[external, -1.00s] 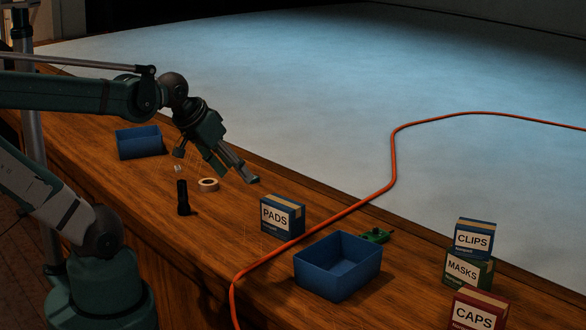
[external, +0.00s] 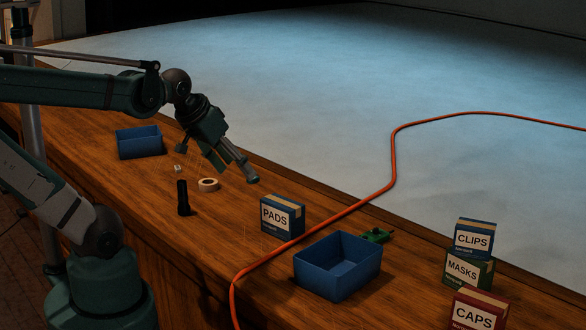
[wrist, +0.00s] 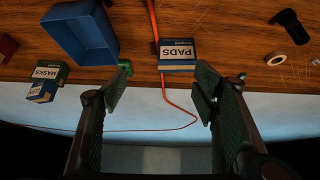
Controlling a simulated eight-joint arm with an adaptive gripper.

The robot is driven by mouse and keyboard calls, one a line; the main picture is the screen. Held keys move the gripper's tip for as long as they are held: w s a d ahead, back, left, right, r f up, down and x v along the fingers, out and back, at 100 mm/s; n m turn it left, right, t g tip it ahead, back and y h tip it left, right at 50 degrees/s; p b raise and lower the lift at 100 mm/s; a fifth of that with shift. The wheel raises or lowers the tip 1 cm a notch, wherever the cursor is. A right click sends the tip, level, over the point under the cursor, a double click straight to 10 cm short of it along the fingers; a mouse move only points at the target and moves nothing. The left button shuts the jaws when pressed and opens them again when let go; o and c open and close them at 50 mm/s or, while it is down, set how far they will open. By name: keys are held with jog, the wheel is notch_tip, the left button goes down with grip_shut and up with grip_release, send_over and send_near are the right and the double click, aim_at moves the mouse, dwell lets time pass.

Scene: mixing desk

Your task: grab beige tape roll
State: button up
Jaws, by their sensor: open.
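The beige tape roll (external: 208,185) lies flat on the wooden desk, just right of a black cylinder (external: 183,198). In the wrist view the tape roll (wrist: 276,59) is at the upper right, outside the span of the fingers. My gripper (external: 217,164) is open and empty, above the desk and a little behind the roll in the external view. In the wrist view my gripper (wrist: 160,95) has its two fingers spread wide, with the PADS box (wrist: 177,55) beyond the gap between them.
A small blue bin (external: 140,143) stands left of the roll and a larger blue bin (external: 337,266) at the right. An orange cable (external: 322,221) crosses the desk. The CLIPS box (external: 473,238), MASKS box (external: 468,269) and CAPS box (external: 478,311) stand at far right. A small white item (external: 178,169) lies near the roll.

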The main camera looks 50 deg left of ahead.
jog(key=w+a+r+n+g+p, duration=0.1)
jog(key=w+a+r+n+g, duration=0.2)
jog(key=w+a, duration=0.65)
jog(key=n+g+p, duration=0.4)
jog(key=n+p, duration=0.1)
jog(key=n, duration=0.8)
send_over(208, 185)
jog(key=w+a, duration=0.2)
notch_tip(208, 185, down, 21)
jog(key=shift+s+f, duration=0.1)
jog(key=shift+f, duration=0.25)
jog(key=shift+f+b, duration=0.35)
jog(key=shift+f, duration=0.95)
